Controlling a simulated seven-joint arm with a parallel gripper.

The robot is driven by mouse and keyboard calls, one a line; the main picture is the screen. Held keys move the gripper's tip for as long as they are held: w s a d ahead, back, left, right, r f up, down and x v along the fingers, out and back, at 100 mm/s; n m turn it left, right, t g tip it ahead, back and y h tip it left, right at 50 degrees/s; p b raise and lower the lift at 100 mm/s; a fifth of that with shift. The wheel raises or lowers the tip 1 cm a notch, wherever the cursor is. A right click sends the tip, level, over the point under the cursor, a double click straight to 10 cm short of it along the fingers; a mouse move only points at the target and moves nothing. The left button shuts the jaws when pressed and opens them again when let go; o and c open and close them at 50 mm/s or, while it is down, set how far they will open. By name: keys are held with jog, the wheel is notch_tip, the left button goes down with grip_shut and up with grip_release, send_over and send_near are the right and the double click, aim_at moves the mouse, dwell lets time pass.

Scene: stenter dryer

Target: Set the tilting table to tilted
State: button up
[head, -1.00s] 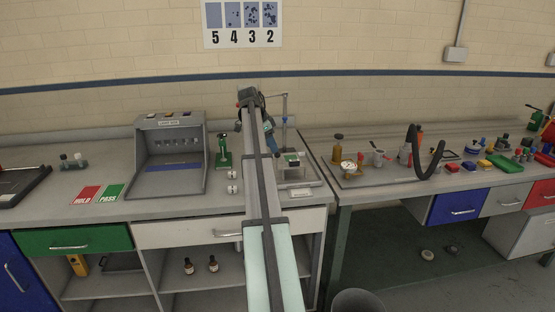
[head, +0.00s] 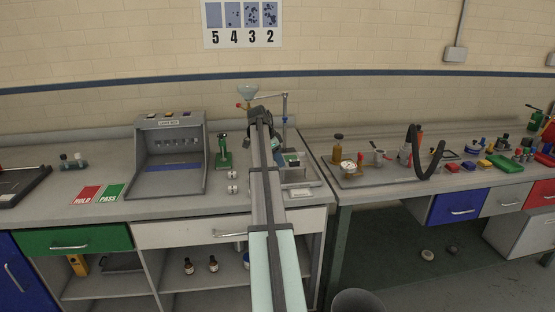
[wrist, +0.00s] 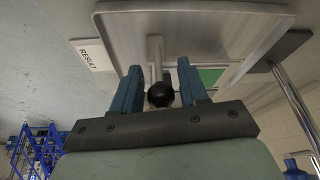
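The tilting table is partly hidden. In the head view, the stand with the small table (head: 299,174) is on the bench just right of my arm. A black ball knob (wrist: 160,95) on a pale stem sits between the two blue fingers of my gripper (wrist: 160,78). The fingers are apart, with narrow gaps seemingly left beside the knob.
A white RESULT label (wrist: 92,54) lies beside the tray. A grey light box (head: 170,155) and a green stand (head: 223,150) are to the left. A tray of lab items (head: 375,180) is to the right.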

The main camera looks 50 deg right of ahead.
grip_shut()
dwell(0.3)
jog(key=shift+s+a, duration=0.1)
jog(key=shift+s+a+t+h, duration=0.25)
jog(key=shift+t+h, duration=0.25)
jog(key=shift+h, duration=0.1)
jog(key=shift+s+a+f+m+t+h, duration=0.25)
jog(key=shift+s+a+m+t+h, duration=0.2)
jog(key=shift+t+h, duration=0.5)
jog(key=shift+s+a+f+m+t+h, duration=0.2)
jog(key=shift+t+h, duration=0.2)
jog(key=shift+h, duration=0.15)
jog(key=shift+s+a+f+m+t+h, duration=0.1)
jog(key=shift+s+a+t+h, duration=0.1)
jog(key=shift+t+h, duration=0.25)
jog(key=shift+s+a+f+t+h, duration=0.1)
jog(key=shift+a+f+t+h, duration=0.15)
jog(key=shift+h, duration=0.3)
jog(key=shift+t+h, duration=0.25)
jog(key=shift+h, duration=0.05)
jog(key=shift+o, duration=0.6)
grip_release()
jog(key=shift+d, duration=0.1)
